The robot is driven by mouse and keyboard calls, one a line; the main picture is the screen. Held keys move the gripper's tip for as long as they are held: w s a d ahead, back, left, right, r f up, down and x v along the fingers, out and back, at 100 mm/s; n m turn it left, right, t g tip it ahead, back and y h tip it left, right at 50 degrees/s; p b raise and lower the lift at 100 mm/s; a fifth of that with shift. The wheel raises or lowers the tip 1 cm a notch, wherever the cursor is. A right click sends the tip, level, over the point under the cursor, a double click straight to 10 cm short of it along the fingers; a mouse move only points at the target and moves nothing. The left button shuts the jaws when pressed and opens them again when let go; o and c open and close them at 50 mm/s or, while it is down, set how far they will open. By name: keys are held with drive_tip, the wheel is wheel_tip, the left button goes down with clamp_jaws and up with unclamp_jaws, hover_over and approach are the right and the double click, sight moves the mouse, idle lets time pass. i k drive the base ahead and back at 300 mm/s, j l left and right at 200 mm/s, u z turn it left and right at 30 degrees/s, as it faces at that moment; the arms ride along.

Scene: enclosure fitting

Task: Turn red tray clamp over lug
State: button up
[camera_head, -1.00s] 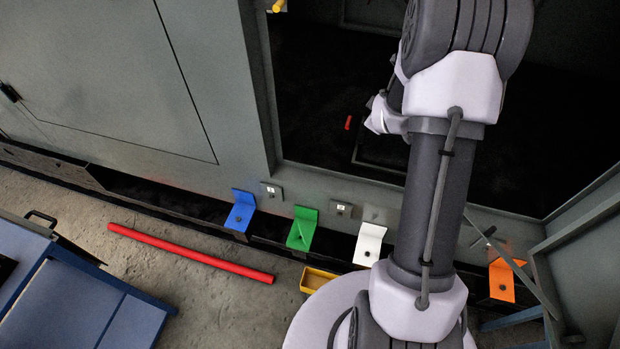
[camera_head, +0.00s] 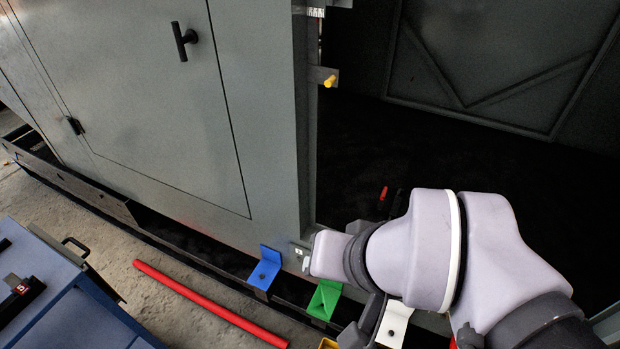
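A small red piece (camera_head: 383,193) shows inside the dark enclosure opening, just above my arm. It may be the red tray clamp's handle; its exact shape and angle are too small to tell. A thin dark bar stands just right of it. I cannot make out a lug. My arm reaches in from the lower right, its pale wrist links in front of the opening's lower left corner. Dark parts (camera_head: 364,318) under the wrist, beside the white tab, may be my gripper. Its fingers cannot be made out, nor whether it holds anything. It appears apart from the red piece.
Blue (camera_head: 264,268), green (camera_head: 324,299) and white (camera_head: 395,322) bent tabs line the sill. A yellow-tipped peg (camera_head: 330,81) sticks out of the left frame post. A red rod (camera_head: 210,303) lies on the floor near a blue cabinet (camera_head: 75,311). The grey door (camera_head: 130,90) is left.

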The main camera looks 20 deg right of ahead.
sight(382, 200)
drive_tip(key=z, duration=0.85)
drive_tip(key=j+z, duration=0.5)
drive_tip(key=j, duration=0.45)
